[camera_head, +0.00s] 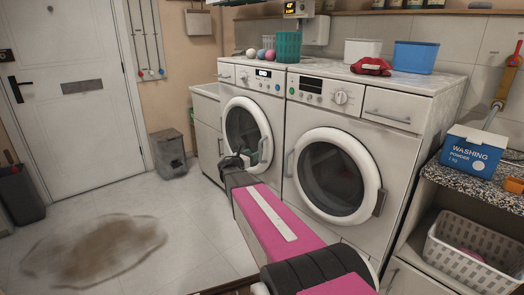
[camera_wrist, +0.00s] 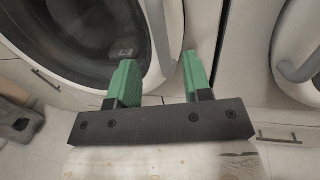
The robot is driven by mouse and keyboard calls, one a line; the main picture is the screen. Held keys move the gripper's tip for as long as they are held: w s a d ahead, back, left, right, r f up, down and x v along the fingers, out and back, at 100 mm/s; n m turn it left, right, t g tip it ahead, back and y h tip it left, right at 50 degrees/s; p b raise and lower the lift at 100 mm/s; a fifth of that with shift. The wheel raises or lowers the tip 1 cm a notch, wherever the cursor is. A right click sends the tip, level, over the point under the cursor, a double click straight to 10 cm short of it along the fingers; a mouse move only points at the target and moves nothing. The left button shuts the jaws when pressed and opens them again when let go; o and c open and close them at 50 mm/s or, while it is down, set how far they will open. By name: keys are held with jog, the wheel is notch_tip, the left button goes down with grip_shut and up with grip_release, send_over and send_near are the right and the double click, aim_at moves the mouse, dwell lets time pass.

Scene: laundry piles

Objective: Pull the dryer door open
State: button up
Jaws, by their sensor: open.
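Two white front-loading machines stand side by side. I cannot tell for sure which is the dryer. The left machine's round door (camera_head: 229,107) is partly hidden by my arm and looks closed. The right machine's round door (camera_head: 371,167) also looks closed, with a dark piece at its lower right edge. My gripper (camera_head: 243,160) is in front of the left machine's door, low on its right side. In the wrist view my gripper (camera_wrist: 159,72) has its green fingers apart. A pale curved handle (camera_wrist: 155,28) of the left door shows beyond the gap between them. I see no contact.
A grey bin (camera_head: 168,152) stands on the floor at the left. A brown stain (camera_head: 95,250) lies on open floor. A washing powder box (camera_head: 472,150) and a laundry basket (camera_head: 470,262) are at the right. A red cloth (camera_head: 371,67) and a blue tub (camera_head: 415,57) sit on the machines' top.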

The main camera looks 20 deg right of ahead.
jog(key=x, duration=0.9)
jog(key=shift+a, duration=0.1)
grip_shut()
